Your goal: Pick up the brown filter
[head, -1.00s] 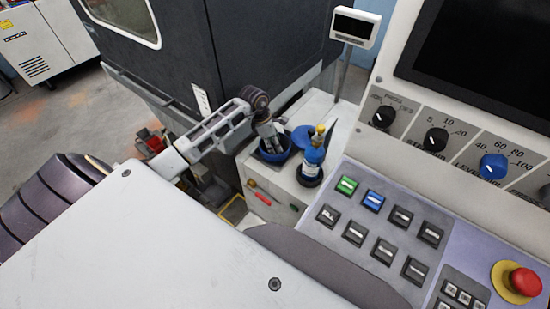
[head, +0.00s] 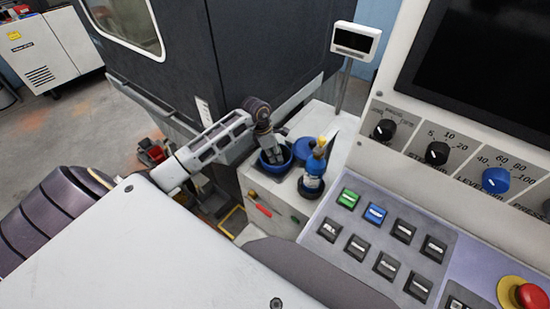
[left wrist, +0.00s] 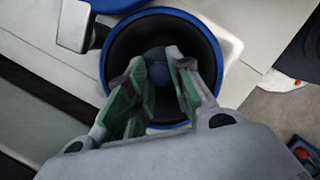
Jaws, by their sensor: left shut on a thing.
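My left gripper (head: 272,157) reaches down into a round blue-rimmed container (head: 287,166) on the white bench. In the left wrist view the gripper (left wrist: 155,75) has its green-padded fingers pointing into the container's dark inside (left wrist: 124,45). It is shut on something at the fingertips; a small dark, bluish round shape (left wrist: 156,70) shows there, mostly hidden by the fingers. I cannot make out its brown colour or tell for sure that it is the filter. My right gripper is in neither view.
A blue bottle with a yellowish top (head: 312,182) stands right of the container. A blue round item (head: 303,148) lies behind it. A small display on a post (head: 354,41) rises at the back. A control panel with buttons (head: 374,235) fills the right; a dark machine (head: 270,50) stands behind.

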